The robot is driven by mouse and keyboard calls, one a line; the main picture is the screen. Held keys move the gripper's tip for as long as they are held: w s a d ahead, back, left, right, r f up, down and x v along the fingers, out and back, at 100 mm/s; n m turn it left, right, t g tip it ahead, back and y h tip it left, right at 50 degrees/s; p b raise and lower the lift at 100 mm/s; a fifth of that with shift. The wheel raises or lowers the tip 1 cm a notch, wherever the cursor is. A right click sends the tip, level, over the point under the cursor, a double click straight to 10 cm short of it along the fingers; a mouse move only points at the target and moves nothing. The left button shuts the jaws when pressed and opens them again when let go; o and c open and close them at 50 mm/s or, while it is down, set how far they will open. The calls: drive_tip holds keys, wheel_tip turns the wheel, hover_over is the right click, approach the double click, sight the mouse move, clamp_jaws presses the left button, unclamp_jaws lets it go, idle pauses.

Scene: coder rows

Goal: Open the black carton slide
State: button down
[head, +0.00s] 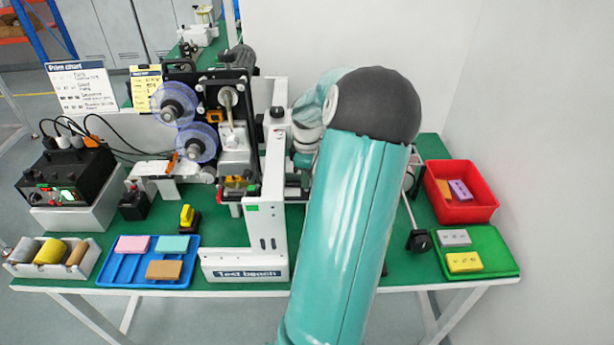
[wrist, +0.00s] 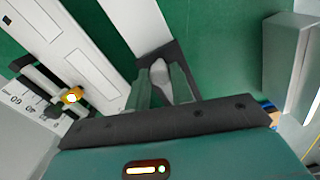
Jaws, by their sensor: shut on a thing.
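In the wrist view, my gripper (wrist: 161,80) reaches down to a dark piece that I take for the black carton slide (wrist: 172,51). Its two fingers stand on either side of a small pale rounded part at this piece, and they are shut on it. The dark piece sits at the end of a white strip, over the green bench top. How far the slide is drawn out cannot be told. In the head view, my teal arm covers the gripper and the slide.
A white test bench frame (head: 267,240) with film reels stands left of my arm. A red tray (head: 484,214) and a green tray (head: 500,268) with blocks stand at right. A blue tray (head: 117,272) is at front left. A black knob (head: 418,241) is right of my arm.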

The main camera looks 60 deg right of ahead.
drive_tip(key=shift+s+d, duration=0.1)
drive_tip(key=s+d, duration=0.2)
drive_tip(key=s, duration=0.3)
drive_tip(key=s+d, duration=0.3)
drive_tip(key=s, duration=0.2)
drive_tip(key=s+d, duration=0.3)
drive_tip(key=s, duration=0.2)
drive_tip(key=shift+s+r, duration=0.1)
drive_tip(key=shift+s, duration=0.25)
drive_tip(key=c, duration=1.2)
unclamp_jaws()
wheel_tip(320, 180, up, 14)
